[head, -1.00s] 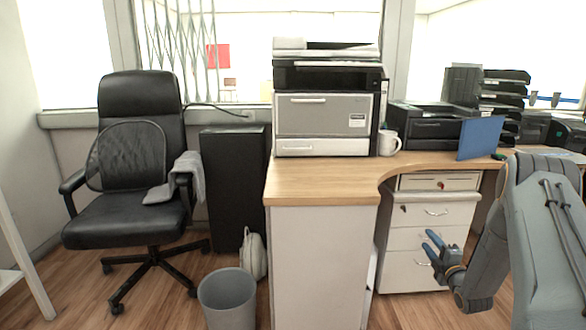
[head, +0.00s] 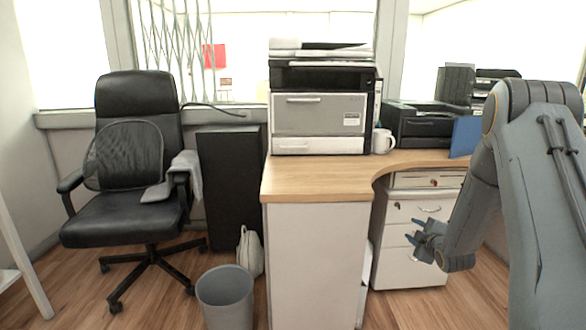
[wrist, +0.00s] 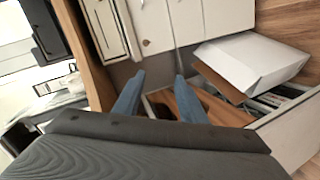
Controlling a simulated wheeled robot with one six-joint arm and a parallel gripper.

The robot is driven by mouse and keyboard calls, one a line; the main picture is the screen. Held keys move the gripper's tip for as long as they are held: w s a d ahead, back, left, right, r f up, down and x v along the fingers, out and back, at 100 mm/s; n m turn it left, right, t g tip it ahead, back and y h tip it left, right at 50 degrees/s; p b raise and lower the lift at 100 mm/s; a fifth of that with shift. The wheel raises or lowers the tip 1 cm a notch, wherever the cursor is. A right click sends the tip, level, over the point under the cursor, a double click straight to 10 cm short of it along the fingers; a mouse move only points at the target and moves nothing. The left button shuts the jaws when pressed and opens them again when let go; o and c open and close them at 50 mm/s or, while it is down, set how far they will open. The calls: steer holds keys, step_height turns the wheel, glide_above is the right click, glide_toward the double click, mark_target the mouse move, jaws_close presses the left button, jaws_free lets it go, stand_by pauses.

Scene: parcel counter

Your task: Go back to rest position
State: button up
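My gripper (head: 424,242) is in front of the drawer cabinet below the desk, at the right of the head view. In the wrist view my gripper (wrist: 158,85) has its two blue fingers apart with nothing between them. It touches nothing that I can see. My grey arm covers the right part of the head view and hides much of the desk's right side.
The wooden desk (head: 315,180) carries a large printer (head: 320,105), a white mug (head: 382,141) and a smaller black printer (head: 425,128). The drawer cabinet (head: 400,262) stands below. A grey bin (head: 225,295) and black chair (head: 135,210) are left. An open white box (wrist: 250,65) shows in the wrist view.

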steer(key=s+a+r+m+g, duration=0.35)
steer(key=s+a, duration=0.25)
steer(key=s, duration=0.2)
steer(key=s+a+r+m+g, duration=0.3)
steer(key=s+a+m, duration=0.1)
steer(key=s+a, duration=0.25)
steer(key=s+a+r+m+g, duration=0.25)
steer(key=s+a, duration=0.25)
steer(key=s, duration=0.7)
steer(key=s+a+r+m+g, duration=0.1)
steer(key=s+a+m+g, duration=0.3)
steer(key=s, duration=0.8)
steer(key=s+a+r+n+g+y, duration=0.1)
steer(key=s+a+r+n, duration=0.3)
steer(key=s+a+r, duration=0.55)
steer(key=s+d+r+m+p, duration=0.1)
steer(key=d+r+m+p, duration=0.2)
steer(key=d+r+p, duration=0.5)
step_height(320, 180, up, 2)
steer(key=p, duration=1.3)
steer(key=shift+s+d, duration=0.35)
steer(key=shift+s, duration=0.05)
